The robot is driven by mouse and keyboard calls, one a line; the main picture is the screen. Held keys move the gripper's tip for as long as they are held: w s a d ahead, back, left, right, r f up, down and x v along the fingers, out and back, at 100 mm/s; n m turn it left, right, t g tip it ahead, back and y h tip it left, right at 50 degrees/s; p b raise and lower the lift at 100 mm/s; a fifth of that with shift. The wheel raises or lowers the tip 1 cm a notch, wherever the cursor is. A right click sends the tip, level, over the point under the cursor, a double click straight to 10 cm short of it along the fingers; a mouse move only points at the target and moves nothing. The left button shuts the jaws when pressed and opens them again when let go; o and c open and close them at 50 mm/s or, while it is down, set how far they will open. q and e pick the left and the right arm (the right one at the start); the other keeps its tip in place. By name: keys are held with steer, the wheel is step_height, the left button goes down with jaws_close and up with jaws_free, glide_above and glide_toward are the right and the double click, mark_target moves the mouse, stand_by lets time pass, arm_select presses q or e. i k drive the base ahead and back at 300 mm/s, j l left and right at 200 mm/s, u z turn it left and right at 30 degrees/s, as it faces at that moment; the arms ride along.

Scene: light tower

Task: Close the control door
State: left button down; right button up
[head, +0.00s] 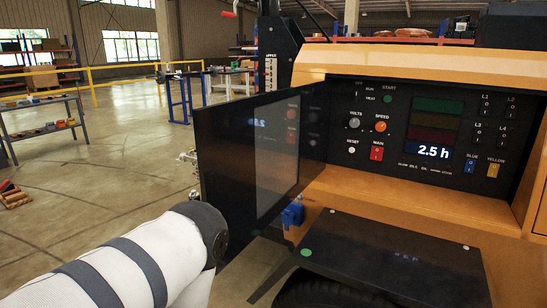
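The control door (218,170) is a dark panel with a clear window, standing open at the left of the control panel (430,135). The panel shows knobs, switches, coloured bars and a "2.5 h" display. A blue latch (292,214) sits at the door's lower right. My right gripper is not in view.
The orange machine body (345,200) surrounds the panel recess. A dark flat cover (390,262) lies below it, above a tyre. Shelves (45,118) and a yellow rail (110,68) stand farther back left. The floor (95,200) to the left is mostly clear.

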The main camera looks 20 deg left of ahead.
mark_target(255, 154)
steer(key=k+j+z, duration=0.1)
steer(key=j+z, duration=0.25)
steer(key=j, duration=1.1)
steer(key=i+j+z, duration=0.1)
steer(key=j, duration=0.25)
steer(key=i+j+z, duration=0.15)
steer(key=i+j, duration=0.15)
steer(key=i+j+z, duration=0.1)
steer(key=j, duration=0.45)
steer(key=i+l, duration=0.05)
steer(key=i, duration=0.05)
